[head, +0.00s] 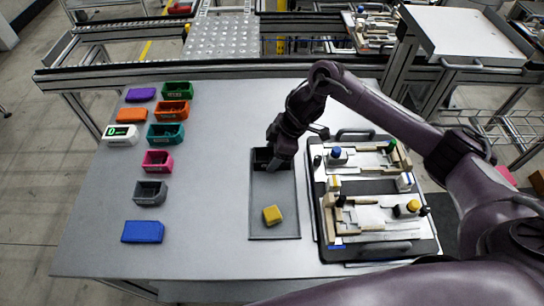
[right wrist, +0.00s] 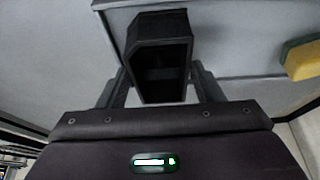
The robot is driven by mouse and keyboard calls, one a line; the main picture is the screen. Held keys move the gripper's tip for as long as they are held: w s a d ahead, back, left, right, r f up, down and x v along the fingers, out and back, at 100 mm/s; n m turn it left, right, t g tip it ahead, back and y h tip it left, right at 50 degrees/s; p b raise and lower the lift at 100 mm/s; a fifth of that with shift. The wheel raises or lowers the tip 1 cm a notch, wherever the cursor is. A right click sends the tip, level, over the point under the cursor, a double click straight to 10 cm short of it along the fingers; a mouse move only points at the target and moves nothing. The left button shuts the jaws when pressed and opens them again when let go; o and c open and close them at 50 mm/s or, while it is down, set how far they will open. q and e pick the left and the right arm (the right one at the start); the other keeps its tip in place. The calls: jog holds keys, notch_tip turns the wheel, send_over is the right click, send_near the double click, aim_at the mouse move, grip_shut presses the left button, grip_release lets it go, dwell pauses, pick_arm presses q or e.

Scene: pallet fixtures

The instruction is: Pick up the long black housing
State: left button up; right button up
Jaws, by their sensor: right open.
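The long black housing (head: 262,154) lies at the far end of the grey tray (head: 262,205) in the head view, partly hidden by my right gripper (head: 277,163). In the right wrist view the black housing (right wrist: 158,55) is an open-topped box with one slanted corner. The fingers of my right gripper (right wrist: 158,76) are open, one on each side of its near part. I cannot tell whether they touch it. My left gripper is not in view.
A yellow block (head: 272,215) lies in the same tray, also seen in the right wrist view (right wrist: 302,58). A pallet fixture (head: 325,225) stands close on the right. Coloured bins, such as a green one (head: 177,89), line the left side. The table between is clear.

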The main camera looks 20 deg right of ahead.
jog(key=shift+a+f, duration=0.1)
jog(key=shift+f, duration=0.2)
jog(key=c, duration=0.8)
jog(key=shift+r, duration=0.1)
